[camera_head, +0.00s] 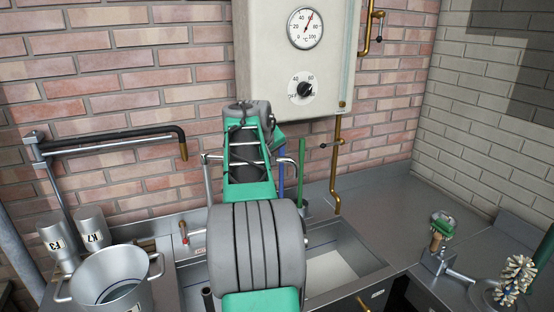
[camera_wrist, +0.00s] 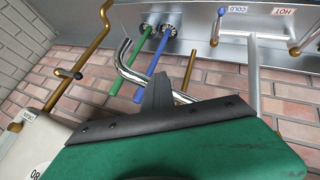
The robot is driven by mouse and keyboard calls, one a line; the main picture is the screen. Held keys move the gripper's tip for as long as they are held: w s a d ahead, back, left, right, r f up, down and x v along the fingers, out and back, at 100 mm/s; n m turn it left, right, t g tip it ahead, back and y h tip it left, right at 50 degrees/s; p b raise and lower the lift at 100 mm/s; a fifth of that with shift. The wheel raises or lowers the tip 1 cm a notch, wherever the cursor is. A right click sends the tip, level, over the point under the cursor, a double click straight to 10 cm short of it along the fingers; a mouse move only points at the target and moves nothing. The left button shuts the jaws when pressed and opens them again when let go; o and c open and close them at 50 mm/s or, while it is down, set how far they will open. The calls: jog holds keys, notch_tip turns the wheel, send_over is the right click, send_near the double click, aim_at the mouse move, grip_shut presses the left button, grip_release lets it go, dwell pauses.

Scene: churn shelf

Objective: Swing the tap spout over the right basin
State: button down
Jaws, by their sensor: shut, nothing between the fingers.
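The chrome tap spout (camera_head: 288,160) runs sideways behind my arm in the head view, with its bent end just right of the arm. Its post stands left of the arm. In the wrist view, the spout's hooked end (camera_wrist: 124,58) shows left of my gripper (camera_wrist: 157,84), and the tube passes behind the finger. My gripper is shut and empty, close to the tube; I cannot tell whether they touch. The right basin (camera_head: 374,273) lies at the lower right of my arm, partly hidden by it. The left basin (camera_head: 193,274) is mostly hidden.
Green (camera_wrist: 133,75) and blue (camera_wrist: 156,65) handles stand by the spout. A brass pipe (camera_head: 337,165) drops from the boiler (camera_head: 260,60) at the right. A black-and-grey wall arm (camera_head: 110,140) and a metal pot (camera_head: 85,280) are on the left. Brushes (camera_head: 516,277) stand at the right.

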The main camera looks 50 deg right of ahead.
jog(key=shift+d+r, duration=0.15)
jog(key=shift+r, duration=0.15)
